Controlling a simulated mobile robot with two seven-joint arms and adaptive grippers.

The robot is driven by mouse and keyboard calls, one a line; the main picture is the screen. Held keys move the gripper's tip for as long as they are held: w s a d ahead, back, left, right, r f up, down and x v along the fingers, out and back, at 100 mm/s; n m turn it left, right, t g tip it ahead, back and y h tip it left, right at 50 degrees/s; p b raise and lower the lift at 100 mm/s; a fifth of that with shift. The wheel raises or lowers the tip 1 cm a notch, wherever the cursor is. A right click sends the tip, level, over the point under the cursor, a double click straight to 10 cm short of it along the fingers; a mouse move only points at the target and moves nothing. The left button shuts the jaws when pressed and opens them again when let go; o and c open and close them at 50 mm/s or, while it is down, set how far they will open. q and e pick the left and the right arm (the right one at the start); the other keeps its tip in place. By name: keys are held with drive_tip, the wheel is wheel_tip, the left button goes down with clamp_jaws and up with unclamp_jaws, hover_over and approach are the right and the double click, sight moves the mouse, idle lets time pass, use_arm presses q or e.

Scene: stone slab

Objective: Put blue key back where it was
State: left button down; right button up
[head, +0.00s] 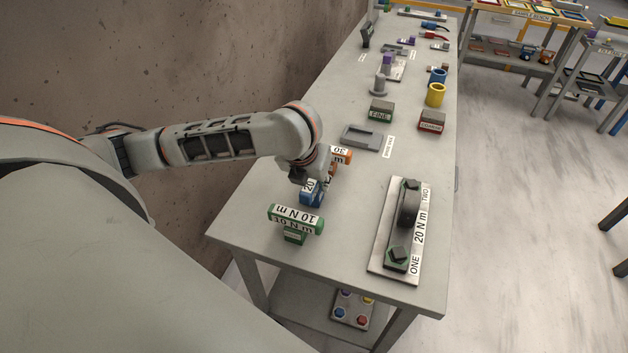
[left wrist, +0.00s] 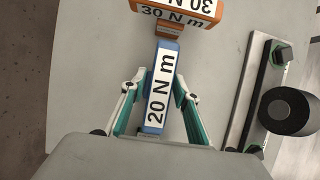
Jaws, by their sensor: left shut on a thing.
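The blue key (head: 312,196), labelled 20 N m, is between the green key (head: 295,221) in front and the orange key (head: 341,155) behind. My left gripper (head: 316,180) comes down over it from the left side of the slab table. In the left wrist view the two fingers of the left gripper (left wrist: 158,92) are closed on both sides of the blue key (left wrist: 160,70). The orange key (left wrist: 175,12), labelled 30 N m, is just beyond its far end. I cannot tell whether the blue key's lower end touches the table. My right gripper is not in view.
A long plate (head: 385,262) with a black bar and green bolts, marked ONE, TWO and 20 N m, lies to the right. A grey tray (head: 361,138) and the FINE and COARSE blocks (head: 431,122) are further back. Bare table lies between keys and plate.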

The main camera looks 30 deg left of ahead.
use_arm(q)
drive_tip(key=c, duration=1.5)
unclamp_jaws()
drive_tip(key=shift+s+r, duration=0.1)
drive_tip(key=shift+r, duration=0.25)
drive_tip(key=v, duration=1)
drive_tip(key=shift+s+d+r, duration=0.1)
drive_tip(key=shift+s+r, duration=0.3)
drive_tip(key=shift+r, duration=0.2)
drive_tip(key=shift+f, duration=0.1)
